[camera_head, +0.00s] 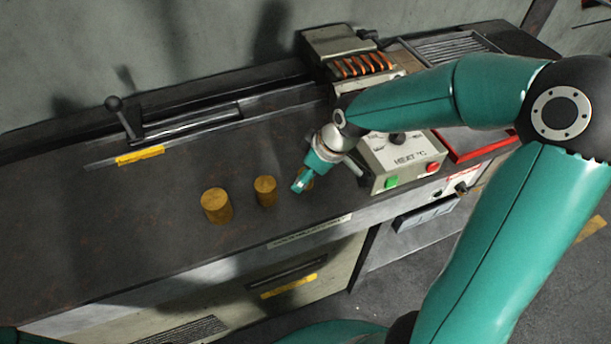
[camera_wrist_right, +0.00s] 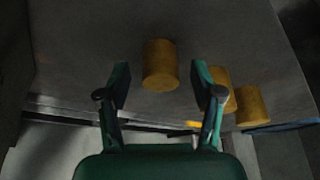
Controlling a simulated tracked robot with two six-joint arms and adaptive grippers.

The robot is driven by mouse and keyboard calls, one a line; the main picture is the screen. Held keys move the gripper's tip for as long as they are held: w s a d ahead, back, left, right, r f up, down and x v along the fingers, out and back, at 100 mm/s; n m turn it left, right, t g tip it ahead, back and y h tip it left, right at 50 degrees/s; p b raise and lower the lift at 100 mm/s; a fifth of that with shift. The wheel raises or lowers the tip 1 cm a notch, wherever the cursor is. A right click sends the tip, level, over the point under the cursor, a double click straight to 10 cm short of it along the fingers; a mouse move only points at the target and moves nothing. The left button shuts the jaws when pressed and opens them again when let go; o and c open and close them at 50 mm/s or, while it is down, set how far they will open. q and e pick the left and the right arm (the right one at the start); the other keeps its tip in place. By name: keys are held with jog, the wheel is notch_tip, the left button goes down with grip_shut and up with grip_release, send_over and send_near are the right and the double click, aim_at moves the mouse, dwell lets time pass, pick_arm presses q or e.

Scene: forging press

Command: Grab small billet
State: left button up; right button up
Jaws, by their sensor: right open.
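Three brass-coloured cylinders stand upright on the dark bench. In the head view the largest billet (camera_head: 216,206) is at the left and a medium billet (camera_head: 265,190) is beside it. The small billet (camera_head: 308,180) is at the right, mostly hidden behind my right gripper (camera_head: 299,184). In the right wrist view my right gripper (camera_wrist_right: 160,80) is open and empty. A billet (camera_wrist_right: 160,62), apparently the small one, lies ahead, centred between its fingertips. The other two billets (camera_wrist_right: 220,84) (camera_wrist_right: 252,105) show right of the gap, one partly behind a finger. My left gripper is not in view.
A heater control box (camera_head: 398,160) with green and red buttons stands just right of my right gripper, with a coil unit (camera_head: 360,66) behind it. A lever (camera_head: 127,116) is at the back left. The bench (camera_head: 120,215) left of the billets is clear.

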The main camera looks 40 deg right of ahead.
jog(key=shift+w+a+f, duration=0.1)
jog(key=shift+w+f, duration=0.1)
jog(key=shift+f, duration=0.45)
jog(key=c, duration=1.2)
grip_shut()
jog(key=shift+r, duration=0.15)
